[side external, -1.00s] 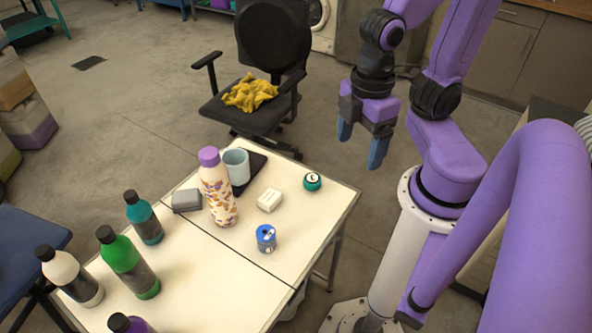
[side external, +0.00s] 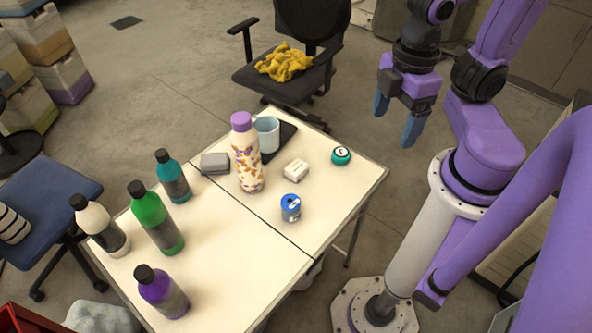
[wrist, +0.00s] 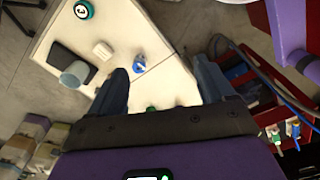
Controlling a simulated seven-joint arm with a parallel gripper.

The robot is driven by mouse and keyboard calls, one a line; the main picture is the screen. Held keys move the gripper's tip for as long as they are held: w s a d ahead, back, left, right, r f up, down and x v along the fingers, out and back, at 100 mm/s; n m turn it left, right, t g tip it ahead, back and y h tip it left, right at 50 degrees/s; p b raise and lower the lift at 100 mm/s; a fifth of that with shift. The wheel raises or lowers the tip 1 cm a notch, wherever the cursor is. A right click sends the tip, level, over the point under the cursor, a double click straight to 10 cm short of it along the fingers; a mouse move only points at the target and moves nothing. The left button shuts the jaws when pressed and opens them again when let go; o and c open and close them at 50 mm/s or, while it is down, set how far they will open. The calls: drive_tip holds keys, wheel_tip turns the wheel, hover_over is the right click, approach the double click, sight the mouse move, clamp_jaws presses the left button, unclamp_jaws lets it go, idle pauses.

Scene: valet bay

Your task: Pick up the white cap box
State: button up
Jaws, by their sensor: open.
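The white cap box (side external: 296,170) is a small pale block lying on the white table, between the patterned bottle and the teal round object. In the wrist view the white cap box (wrist: 103,50) shows at upper left, beyond the left finger. My gripper (side external: 397,118) is in the air off the table's right edge, higher than the box and well apart from it. Its two blue fingers are apart with nothing between them. The gripper (wrist: 160,82) also shows in the wrist view, with the fingers spread.
Close to the box stand a patterned bottle (side external: 247,160) with a purple cap, a light blue mug (side external: 267,134), a blue can (side external: 291,209) and the teal round object (side external: 341,156). A grey case (side external: 215,163) lies farther left. Several bottles stand on the table's left part.

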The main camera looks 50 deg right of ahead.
idle(0.3)
drive_tip(key=shift+o, duration=1.4)
drive_tip(key=shift+f, duration=0.1)
